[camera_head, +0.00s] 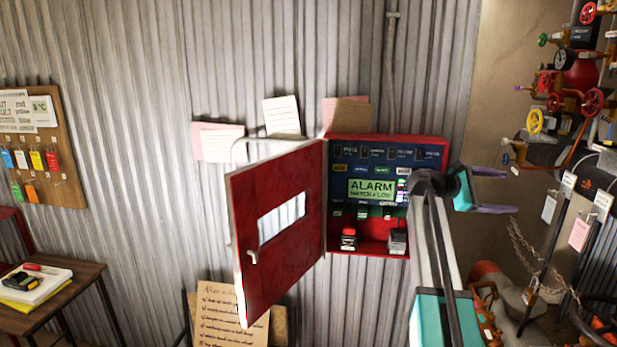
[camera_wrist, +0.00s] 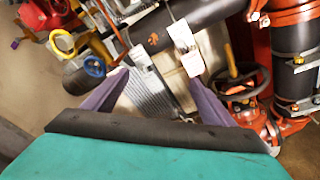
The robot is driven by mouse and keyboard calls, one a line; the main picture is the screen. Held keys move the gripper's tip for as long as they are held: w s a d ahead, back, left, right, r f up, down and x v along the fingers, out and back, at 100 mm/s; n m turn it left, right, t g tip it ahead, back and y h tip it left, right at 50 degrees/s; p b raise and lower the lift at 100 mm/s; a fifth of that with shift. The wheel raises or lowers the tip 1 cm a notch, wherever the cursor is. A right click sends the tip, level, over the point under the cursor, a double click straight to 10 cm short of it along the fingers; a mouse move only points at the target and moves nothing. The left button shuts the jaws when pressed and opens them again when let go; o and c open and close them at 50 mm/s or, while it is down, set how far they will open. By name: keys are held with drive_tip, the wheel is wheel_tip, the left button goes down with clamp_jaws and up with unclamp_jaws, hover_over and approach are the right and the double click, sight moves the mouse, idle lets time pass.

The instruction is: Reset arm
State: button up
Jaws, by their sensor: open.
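My gripper (camera_head: 492,190) is open and empty in the head view, just right of the red alarm cabinet (camera_head: 375,142). Its two purple-grey fingers point right and stand apart. In the wrist view my gripper (camera_wrist: 165,95) also shows with its fingers spread and nothing between them. My teal and grey arm rises from the bottom of the head view and covers the cabinet's right edge.
The cabinet's red door (camera_head: 283,205) hangs open to the left. Pipework with a yellow valve wheel (camera_head: 535,121) and a red valve wheel (camera_head: 592,102) stands at the right. A pinboard (camera_head: 62,180) with coloured tags and a small wooden table (camera_head: 75,285) are at the left.

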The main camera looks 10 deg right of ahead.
drive_tip(key=w+a+f+n+t+y, duration=0.1)
drive_tip(key=a+f, duration=0.1)
drive_tip(key=f, duration=0.5)
drive_tip(key=w+a+f+n, duration=0.1)
drive_tip(key=w+a+f, duration=0.15)
drive_tip(key=f, duration=0.55)
drive_tip(key=s+a+f+n+y, duration=0.1)
drive_tip(key=s+a+f+y, duration=0.15)
drive_tip(key=a+f, duration=0.7)
drive_tip(key=s+a+f+y, duration=0.1)
drive_tip(key=s+a+f, duration=0.15)
drive_tip(key=f, duration=1.35)
drive_tip(key=s+a+f+n+y, duration=0.15)
drive_tip(key=s+a+f, duration=0.35)
drive_tip(key=f, duration=0.8)
drive_tip(key=s+a+f+m+g+y+b, duration=0.1)
drive_tip(key=s+a+f+y, duration=0.1)
drive_tip(key=s+a+f, duration=0.65)
drive_tip(key=s+a+f+m+g+y, duration=0.1)
drive_tip(key=s+a+f+m+y, duration=0.1)
drive_tip(key=s+a+f, duration=0.65)
drive_tip(key=s+a+f+m+g+y, duration=0.1)
drive_tip(key=s+a+f+m+y, duration=0.2)
drive_tip(key=s+a+m, duration=0.2)
drive_tip(key=s+a+f+m+g+y, duration=0.1)
drive_tip(key=s+a+f+m+y, duration=0.2)
drive_tip(key=s, duration=0.9)
drive_tip(key=shift+s+a+f+m+y, duration=0.25)
drive_tip(key=shift+a+m, duration=0.7)
drive_tip(key=shift+a, duration=0.9)
